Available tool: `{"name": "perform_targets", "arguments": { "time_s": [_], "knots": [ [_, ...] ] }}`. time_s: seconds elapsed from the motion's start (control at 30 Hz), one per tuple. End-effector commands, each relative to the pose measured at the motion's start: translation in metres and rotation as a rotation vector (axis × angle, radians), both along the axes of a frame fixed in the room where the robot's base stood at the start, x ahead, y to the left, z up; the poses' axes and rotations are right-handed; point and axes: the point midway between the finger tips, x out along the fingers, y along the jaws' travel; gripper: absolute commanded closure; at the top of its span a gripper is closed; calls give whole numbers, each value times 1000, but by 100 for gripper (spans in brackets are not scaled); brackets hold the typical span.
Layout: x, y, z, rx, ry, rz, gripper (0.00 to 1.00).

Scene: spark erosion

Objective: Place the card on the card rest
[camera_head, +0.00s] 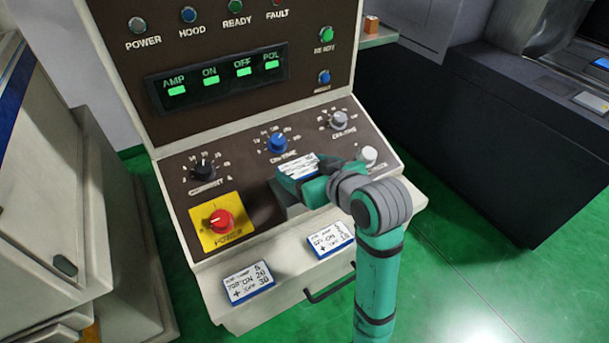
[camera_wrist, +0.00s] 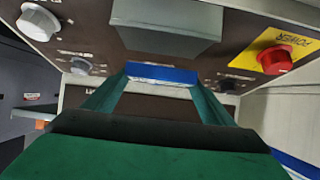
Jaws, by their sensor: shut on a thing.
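My gripper (camera_head: 308,182) is shut on a white card with a blue edge (camera_head: 298,165) over the sloping control panel. In the wrist view, the card's blue edge (camera_wrist: 160,74) spans between the two green fingers. A grey block (camera_head: 287,204), which looks like the card rest, projects from the panel just below the gripper. It also shows in the wrist view (camera_wrist: 165,38), beyond the card. The card appears apart from the block, but the gripper hides part of this area in the head view.
Two other written cards, one at left (camera_head: 248,282) and one at right (camera_head: 330,239), lie on the console's front ledge. A red power knob (camera_head: 221,221) is left of the block. Blue (camera_head: 277,143), black (camera_head: 203,168) and white (camera_head: 368,154) knobs stand close around the gripper.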

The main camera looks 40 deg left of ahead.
Motion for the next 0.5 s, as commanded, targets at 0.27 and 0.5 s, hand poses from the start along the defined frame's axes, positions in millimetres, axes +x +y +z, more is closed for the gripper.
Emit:
{"name": "perform_targets", "arguments": {
  "time_s": [0.27,0.5],
  "knots": [
    [2,5,-26,0,5,-4,46],
    [2,5,-40,1,-1,-2,46]
  ]
}}
